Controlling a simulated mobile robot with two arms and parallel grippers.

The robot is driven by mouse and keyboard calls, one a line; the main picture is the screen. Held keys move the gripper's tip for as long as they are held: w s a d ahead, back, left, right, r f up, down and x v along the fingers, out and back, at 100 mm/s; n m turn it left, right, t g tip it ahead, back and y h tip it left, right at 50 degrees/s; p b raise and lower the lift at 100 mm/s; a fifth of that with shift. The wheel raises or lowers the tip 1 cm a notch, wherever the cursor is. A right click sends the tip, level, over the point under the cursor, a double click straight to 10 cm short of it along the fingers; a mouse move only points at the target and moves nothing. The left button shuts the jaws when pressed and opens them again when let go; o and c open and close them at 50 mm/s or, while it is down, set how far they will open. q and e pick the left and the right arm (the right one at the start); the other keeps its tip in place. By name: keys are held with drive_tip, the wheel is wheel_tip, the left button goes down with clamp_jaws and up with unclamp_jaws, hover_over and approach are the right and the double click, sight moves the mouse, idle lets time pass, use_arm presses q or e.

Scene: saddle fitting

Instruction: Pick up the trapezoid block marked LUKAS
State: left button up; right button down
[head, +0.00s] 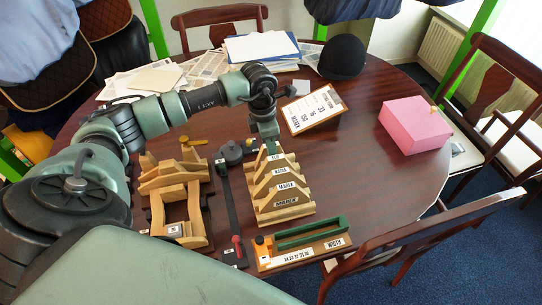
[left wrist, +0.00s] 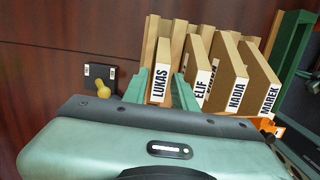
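The LUKAS block (left wrist: 160,82) is a tan wooden block with a white label, at the left end of a wooden rack in the left wrist view. My left gripper (left wrist: 160,90) has its two green fingers either side of it, apart, with the block between them; contact is not clear. In the head view my left gripper (head: 271,146) points down at the far end of the rack and hides the LUKAS block. The ELIF (left wrist: 201,85), NADIA (left wrist: 237,95) and MAREK (left wrist: 268,98) blocks stand beside it. My right gripper is in neither view.
A wooden saddle-like frame (head: 158,215), a dark bar with a red part (head: 232,205) and a green-railed WIDTH gauge (head: 310,235) lie around the rack. A clipboard (head: 313,108), black helmet (head: 342,57) and pink box (head: 414,125) are farther off. The table's right middle is clear.

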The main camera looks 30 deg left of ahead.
use_arm(q)
drive_tip(key=shift+w+d+f, duration=0.15)
drive_tip(key=shift+f, duration=0.5)
drive_tip(key=shift+w+d+f, duration=0.1)
drive_tip(key=shift+f, duration=0.5)
drive_tip(key=shift+w+f+p, duration=0.1)
drive_tip(key=shift+f+p, duration=0.2)
drive_tip(key=shift+f, duration=0.2)
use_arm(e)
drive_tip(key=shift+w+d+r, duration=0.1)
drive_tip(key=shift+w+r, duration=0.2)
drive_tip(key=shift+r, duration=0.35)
use_arm(q)
drive_tip(key=shift+c, duration=0.4)
clamp_jaws()
drive_tip(key=shift+r, duration=0.2)
